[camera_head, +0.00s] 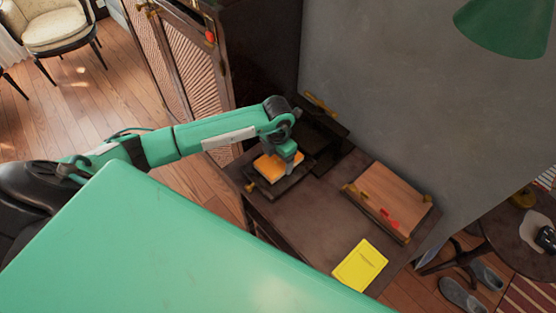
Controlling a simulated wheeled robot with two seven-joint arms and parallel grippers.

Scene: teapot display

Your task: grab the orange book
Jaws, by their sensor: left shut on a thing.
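The orange book (268,168) lies on a dark wooden stand (279,187) at the left of the dark table. My left arm reaches in from the left, and my left gripper (291,158) points down at the book's right edge. It is shut on the book. The fingertips are small here and partly hidden by the gripper's body. My right gripper is not in view.
A yellow book (360,265) lies flat on the table's (312,219) front right. A wooden slanted box (390,199) with red items stands at the right. A dark cabinet (262,60) and a grey wall (400,90) stand behind.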

